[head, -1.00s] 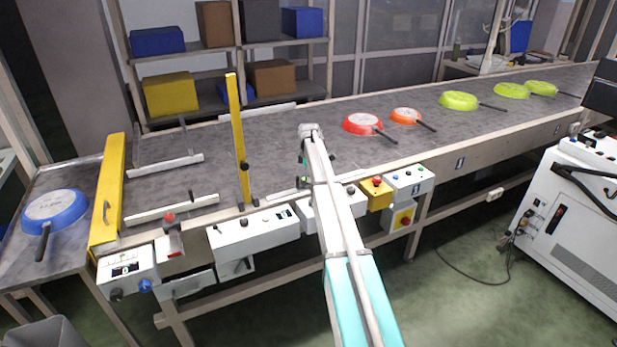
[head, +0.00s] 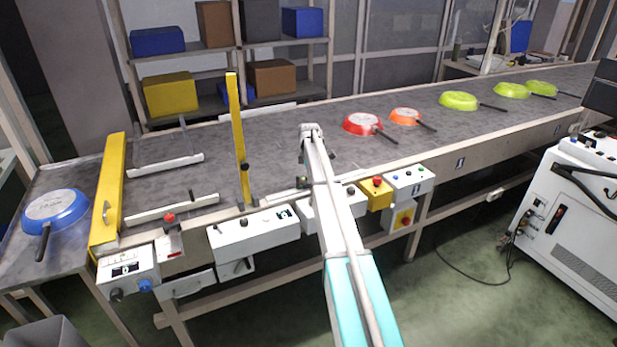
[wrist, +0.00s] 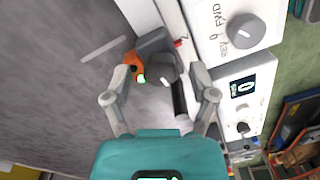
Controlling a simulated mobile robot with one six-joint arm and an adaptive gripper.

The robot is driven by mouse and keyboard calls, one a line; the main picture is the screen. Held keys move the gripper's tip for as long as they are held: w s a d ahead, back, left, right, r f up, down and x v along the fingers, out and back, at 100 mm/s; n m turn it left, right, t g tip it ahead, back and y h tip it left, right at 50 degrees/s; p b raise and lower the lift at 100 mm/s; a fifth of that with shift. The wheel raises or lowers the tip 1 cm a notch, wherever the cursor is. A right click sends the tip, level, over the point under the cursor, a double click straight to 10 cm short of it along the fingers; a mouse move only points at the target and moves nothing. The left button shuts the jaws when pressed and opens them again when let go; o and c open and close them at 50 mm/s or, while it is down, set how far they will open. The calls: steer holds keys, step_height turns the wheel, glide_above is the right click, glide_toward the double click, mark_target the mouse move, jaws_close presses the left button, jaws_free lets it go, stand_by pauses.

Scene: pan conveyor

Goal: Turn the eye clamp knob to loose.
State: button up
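In the wrist view a dark grey clamp knob (wrist: 160,67) with a white pointer mark sits on the conveyor edge, between my fingers. Just left of it is an orange sensor eye (wrist: 132,62) with a lit green spot. My gripper (wrist: 164,73) is open, one finger on each side of the knob and eye. I cannot tell whether either finger touches the knob. A black cylinder (wrist: 180,101) lies close to the right finger. In the head view my arm hides the knob and most of the gripper.
A white box with a grey FWD dial (wrist: 243,31) and a small display box (wrist: 243,88) border the right finger's side. The grey belt (wrist: 60,60) is open on the left. Red (head: 362,124) and orange (head: 405,116) pans stand farther along the belt.

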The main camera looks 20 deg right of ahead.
steer(key=shift+m, duration=0.5)
steer(key=m, duration=0.3)
steer(key=shift+m, duration=0.3)
steer(key=m, duration=0.4)
steer(key=shift+m, duration=0.3)
steer(key=m, duration=0.9)
steer(key=shift+m+t, duration=0.3)
step_height(320, 180, up, 14)
steer(key=p, duration=1.4)
steer(key=s+a+f+n+b, duration=0.1)
steer(key=s+a+f+b, duration=0.1)
steer(key=s+a, duration=0.8)
steer(key=s+a+f+n+b, duration=0.2)
steer(key=s+a, duration=0.8)
steer(key=s, duration=0.5)
steer(key=shift+s+f, duration=0.15)
steer(key=shift+f, duration=0.1)
steer(key=shift+a, duration=0.1)
